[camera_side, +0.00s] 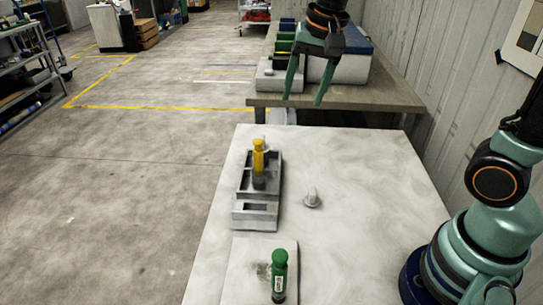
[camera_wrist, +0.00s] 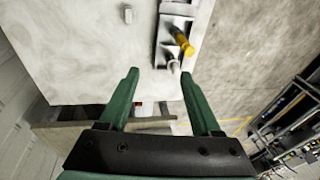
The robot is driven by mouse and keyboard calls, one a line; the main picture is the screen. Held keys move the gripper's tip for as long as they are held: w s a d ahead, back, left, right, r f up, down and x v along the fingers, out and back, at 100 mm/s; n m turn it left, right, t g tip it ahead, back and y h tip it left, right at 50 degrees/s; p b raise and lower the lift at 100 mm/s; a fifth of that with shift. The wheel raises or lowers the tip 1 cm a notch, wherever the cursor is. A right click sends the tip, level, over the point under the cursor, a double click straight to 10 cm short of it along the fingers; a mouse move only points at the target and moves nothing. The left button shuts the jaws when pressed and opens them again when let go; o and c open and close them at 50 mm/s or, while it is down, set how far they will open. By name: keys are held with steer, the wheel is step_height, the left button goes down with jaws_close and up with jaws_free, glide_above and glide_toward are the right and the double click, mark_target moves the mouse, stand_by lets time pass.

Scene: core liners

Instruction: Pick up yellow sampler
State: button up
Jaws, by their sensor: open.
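The yellow sampler (camera_side: 258,156) stands upright in a grey slotted rack (camera_side: 256,224) on the pale table in the side view. In the wrist view the yellow sampler (camera_wrist: 182,42) sticks out of the rack (camera_wrist: 168,22) near the top, beyond my fingertips. My gripper (camera_side: 305,97) is open and empty, with its two green fingers pointing down. It is high up and to the right of the sampler in the side view, apart from it. In the wrist view my gripper (camera_wrist: 160,78) shows its fingers spread wide with nothing between them.
A green sampler (camera_side: 279,275) stands on a pale plate (camera_side: 240,280) at the front. A small grey-white piece (camera_side: 312,198) sits right of the rack. A darker bench (camera_side: 385,95) with boxes stands behind, by the wall. The table's right part is clear.

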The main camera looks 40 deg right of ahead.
mark_target(258, 150)
steer(key=w+a+f+m+g, duration=0.1)
steer(key=w+f+m, duration=0.1)
steer(key=w+m, duration=0.1)
steer(key=w+a+f+m+g, duration=0.1)
steer(key=w+a+f+m, duration=0.1)
steer(key=w+m, duration=0.1)
steer(key=w+a+f+m, duration=0.1)
steer(key=w+f+m, duration=0.1)
steer(key=m, duration=0.1)
steer(key=shift+w+a+f+g, duration=0.1)
steer(key=shift+w+a+g, duration=0.25)
steer(key=shift+w+g, duration=0.05)
steer(key=shift+f, duration=0.25)
step_height(258, 150, down, 12)
steer(key=shift+a+r, duration=0.1)
steer(key=shift+a, duration=0.05)
steer(key=shift+c, duration=0.3)
jaws_close()
